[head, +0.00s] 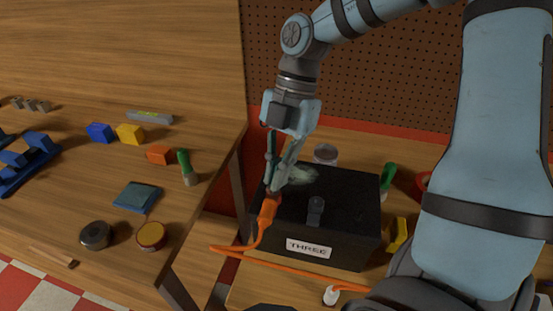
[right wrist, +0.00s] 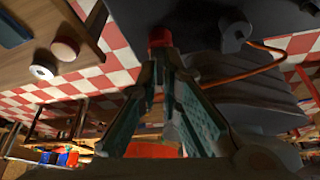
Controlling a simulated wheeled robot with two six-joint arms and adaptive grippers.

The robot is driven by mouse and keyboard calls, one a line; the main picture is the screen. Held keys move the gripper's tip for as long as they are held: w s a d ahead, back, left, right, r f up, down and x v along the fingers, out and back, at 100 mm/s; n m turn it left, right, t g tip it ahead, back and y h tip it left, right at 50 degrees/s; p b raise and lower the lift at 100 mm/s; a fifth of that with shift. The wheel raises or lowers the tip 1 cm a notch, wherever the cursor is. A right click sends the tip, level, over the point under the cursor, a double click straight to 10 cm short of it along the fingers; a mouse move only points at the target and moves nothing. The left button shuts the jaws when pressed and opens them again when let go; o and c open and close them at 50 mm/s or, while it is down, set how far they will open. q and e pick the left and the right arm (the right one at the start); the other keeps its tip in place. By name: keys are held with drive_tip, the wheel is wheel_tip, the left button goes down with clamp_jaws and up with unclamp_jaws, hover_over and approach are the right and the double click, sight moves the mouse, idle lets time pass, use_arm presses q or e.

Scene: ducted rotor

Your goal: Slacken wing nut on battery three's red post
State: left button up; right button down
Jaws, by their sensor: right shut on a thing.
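Battery three is a black box (head: 345,225) with a white label reading THREE on its front. My right gripper (head: 273,188) reaches down from above to its left top edge, fingers closed together at the post there. In the right wrist view the red post (right wrist: 160,36) shows at the fingertips (right wrist: 158,52). The wing nut is hidden between the fingers. An orange cable end (head: 267,210) sits just below the fingertips. A dark grey post (head: 315,210) stands on the battery's front top. My left gripper is not in view.
The orange cable (head: 300,258) runs along the battery's front left. A green-handled tool (head: 388,175) and a yellow piece (head: 397,234) lie right of the battery. A jar (head: 326,153) stands behind it. The left bench (head: 75,190) holds blocks and round tins.

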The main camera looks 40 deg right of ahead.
idle(0.5)
drive_tip(key=c, duration=1.8)
unclamp_jaws()
drive_tip(key=shift+o, duration=0.2)
